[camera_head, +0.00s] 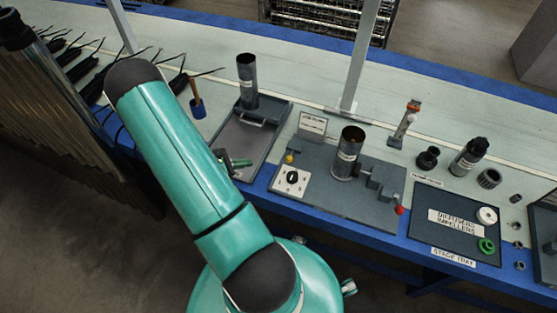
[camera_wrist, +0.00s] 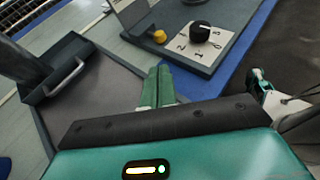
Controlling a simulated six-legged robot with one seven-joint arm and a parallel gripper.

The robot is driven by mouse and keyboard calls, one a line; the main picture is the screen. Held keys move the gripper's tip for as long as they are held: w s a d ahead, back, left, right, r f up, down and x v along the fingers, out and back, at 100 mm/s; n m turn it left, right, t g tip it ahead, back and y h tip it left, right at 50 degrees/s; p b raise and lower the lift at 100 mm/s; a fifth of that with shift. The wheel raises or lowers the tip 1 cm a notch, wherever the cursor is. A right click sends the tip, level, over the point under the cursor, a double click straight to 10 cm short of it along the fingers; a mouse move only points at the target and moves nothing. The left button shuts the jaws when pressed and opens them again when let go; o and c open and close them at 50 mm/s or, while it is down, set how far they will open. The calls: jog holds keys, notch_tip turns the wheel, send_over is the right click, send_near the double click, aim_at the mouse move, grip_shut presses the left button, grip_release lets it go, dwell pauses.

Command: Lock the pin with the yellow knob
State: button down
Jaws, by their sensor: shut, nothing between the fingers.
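The yellow knob (camera_head: 289,158) is small and sits at the left edge of the grey fixture plate (camera_head: 330,205), just above the white dial panel. In the wrist view the yellow knob (camera_wrist: 159,36) is near the top centre, beyond my fingertips. The pin itself is too small to make out. My gripper (camera_wrist: 160,70) has green fingers, shut and empty, pointing toward the fixture and apart from the knob. In the head view my gripper (camera_head: 245,163) is over the right side of the grey tray, left of the knob.
The black dial (camera_wrist: 201,31) on its white numbered panel is right of the knob. A grey tray (camera_head: 226,160) with a handle and an upright tube (camera_head: 247,80) lies left. Another tube (camera_head: 347,153) stands on the fixture, with a red-tipped part (camera_head: 400,210) to its right.

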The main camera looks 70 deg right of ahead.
send_near(290, 155)
jog(key=s+f, duration=0.1)
jog(key=s, duration=0.1)
jog(key=s+d+f, duration=0.1)
jog(key=s, duration=0.1)
jog(key=shift+d+f, duration=0.15)
jog(key=shift+d, duration=0.05)
jog(key=shift+d, duration=0.15)
jog(key=shift+s+d, duration=0.15)
jog(key=shift+d, duration=0.9)
jog(key=v, duration=1.4)
